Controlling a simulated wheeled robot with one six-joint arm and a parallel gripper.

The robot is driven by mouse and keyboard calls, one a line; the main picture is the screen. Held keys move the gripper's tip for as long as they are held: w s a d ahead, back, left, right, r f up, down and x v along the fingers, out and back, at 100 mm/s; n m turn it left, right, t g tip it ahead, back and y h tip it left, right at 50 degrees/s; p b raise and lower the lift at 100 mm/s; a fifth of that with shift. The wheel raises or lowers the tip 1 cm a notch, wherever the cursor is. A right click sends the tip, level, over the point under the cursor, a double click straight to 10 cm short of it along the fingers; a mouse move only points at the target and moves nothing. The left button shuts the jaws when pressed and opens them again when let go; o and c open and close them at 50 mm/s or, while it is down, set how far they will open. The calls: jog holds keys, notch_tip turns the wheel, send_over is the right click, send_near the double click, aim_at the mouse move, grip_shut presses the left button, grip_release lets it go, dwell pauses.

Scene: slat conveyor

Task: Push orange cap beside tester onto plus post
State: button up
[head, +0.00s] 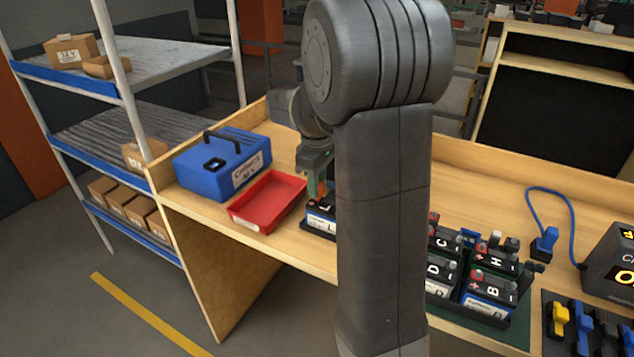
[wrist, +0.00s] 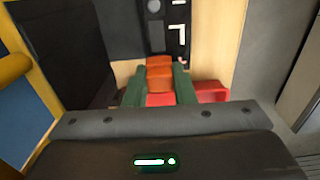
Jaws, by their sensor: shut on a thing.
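My gripper (head: 314,190) is low over the workbench, near a black battery (head: 321,218) marked L. In the wrist view, its two green fingers (wrist: 158,84) are shut on an orange cap (wrist: 159,72). The dark battery (wrist: 165,28) shows just beyond the cap; I cannot tell whether the cap touches it or sits on a post. The head view does not show the cap clearly. The tester (head: 612,262) is a dark box with a lit yellow display, cut off at the right edge. My arm hides the middle of the bench.
A red tray (head: 245,222) and a blue case (head: 222,165) stand left of the gripper. Several lettered batteries (head: 475,272) stand right of my arm. A blue plug (head: 545,240) with a cable lies near the tester. Yellow, blue and black clips (head: 560,315) lie at front right.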

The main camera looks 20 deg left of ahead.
jog(key=shift+f, duration=0.2)
jog(key=o, duration=1)
jog(key=shift+o, duration=0.2)
jog(key=shift+r, duration=0.1)
notch_tip(320, 180, up, 14)
jog(key=shift+f, duration=0.25)
notch_tip(320, 180, down, 14)
jog(key=shift+r, duration=0.45)
